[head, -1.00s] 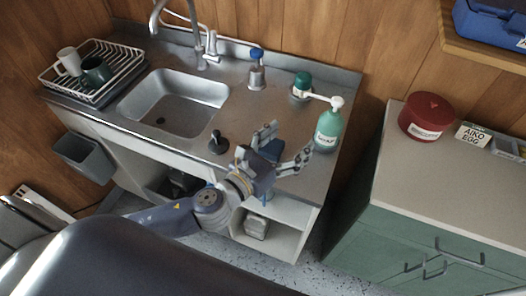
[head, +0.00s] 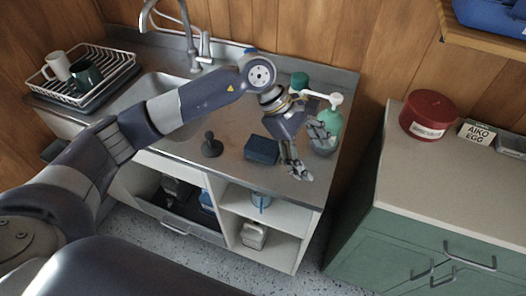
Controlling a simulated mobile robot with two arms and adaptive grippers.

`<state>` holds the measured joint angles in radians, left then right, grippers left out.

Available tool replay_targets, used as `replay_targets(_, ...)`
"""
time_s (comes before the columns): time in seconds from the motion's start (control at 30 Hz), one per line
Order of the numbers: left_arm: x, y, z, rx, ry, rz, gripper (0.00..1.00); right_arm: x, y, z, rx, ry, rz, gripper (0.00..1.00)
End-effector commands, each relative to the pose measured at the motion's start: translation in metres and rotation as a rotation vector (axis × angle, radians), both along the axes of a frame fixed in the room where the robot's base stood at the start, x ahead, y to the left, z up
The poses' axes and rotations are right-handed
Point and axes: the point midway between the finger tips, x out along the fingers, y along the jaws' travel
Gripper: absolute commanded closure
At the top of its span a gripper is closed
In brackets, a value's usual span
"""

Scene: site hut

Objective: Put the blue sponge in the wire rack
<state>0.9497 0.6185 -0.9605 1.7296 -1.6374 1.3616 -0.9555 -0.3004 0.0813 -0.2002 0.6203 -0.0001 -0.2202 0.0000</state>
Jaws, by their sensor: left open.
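The blue sponge (head: 262,150), a dark blue block, lies on the steel counter near its front edge, right of the sink. The white wire rack (head: 112,77) stands at the far left of the counter with a white mug and a dark green mug in it. My left gripper (head: 306,152) is open and empty, over the counter just right of the sponge, its fingers pointing down and right, apart from the sponge. My right gripper is out of view.
My left arm crosses in front of the sink (head: 150,90). A black plunger-like object (head: 211,146) stands left of the sponge. A green pump bottle (head: 331,122) stands close behind the gripper. A tap (head: 186,30) rises behind the sink.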

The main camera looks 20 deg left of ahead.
Motion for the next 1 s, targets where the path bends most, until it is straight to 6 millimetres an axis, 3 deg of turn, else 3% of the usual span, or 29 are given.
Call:
replay_targets(0.1,0.023,0.051,0.004,0.247,0.011,0.064,0.25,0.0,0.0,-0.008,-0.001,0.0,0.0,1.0)
replay_targets(0.2,0.035,0.09,0.015,0.416,0.027,0.135,0.25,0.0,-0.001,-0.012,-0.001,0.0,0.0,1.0)
replay_targets(0.3,0.041,0.118,0.027,0.533,0.038,0.197,0.25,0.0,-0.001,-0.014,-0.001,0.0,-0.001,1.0)
replay_targets(0.4,0.043,0.133,0.035,0.6,0.047,0.235,0.25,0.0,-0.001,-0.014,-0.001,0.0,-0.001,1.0)
replay_targets(0.5,0.043,0.139,0.032,0.624,0.054,0.248,0.25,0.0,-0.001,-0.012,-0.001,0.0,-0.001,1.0)
replay_targets(0.8,0.043,0.139,-0.011,0.623,0.054,0.248,0.25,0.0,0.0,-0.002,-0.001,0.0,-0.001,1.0)
replay_targets(1.0,0.043,0.137,-0.025,0.622,0.055,0.246,0.25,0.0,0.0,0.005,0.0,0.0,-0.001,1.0)
